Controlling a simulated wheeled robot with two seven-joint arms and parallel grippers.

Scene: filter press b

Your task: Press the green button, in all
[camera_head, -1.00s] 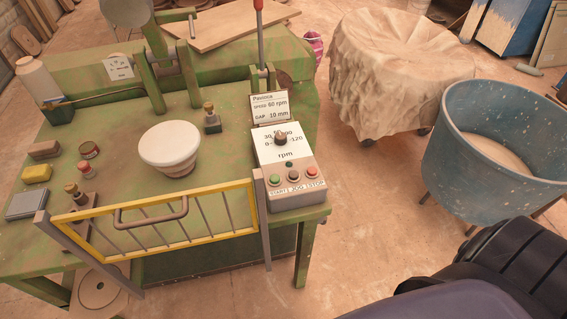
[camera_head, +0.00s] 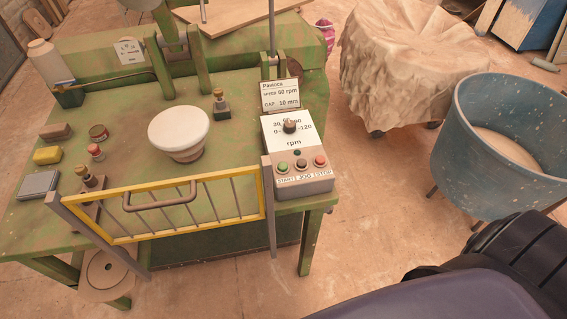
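The green button (camera_head: 283,167) is the left one of three on the sloped front of a grey control box (camera_head: 303,186), above the label START. A dark button (camera_head: 301,165) labelled JOG sits in the middle and a red button (camera_head: 320,161) labelled STOP at the right. A dark knob (camera_head: 289,126) on an rpm dial stands above them. A card (camera_head: 280,96) behind the dial reads Pavlozia, speed 60 rpm, gap 10 mm. Neither gripper shows in the head view. Nothing covers the buttons.
A yellow-framed guard (camera_head: 165,208) stands along the front of the green bench (camera_head: 60,215), left of the box. A white bowl-like form (camera_head: 180,130) sits behind it. A blue tub (camera_head: 510,150) and a cloth-covered round thing (camera_head: 400,65) stand to the right.

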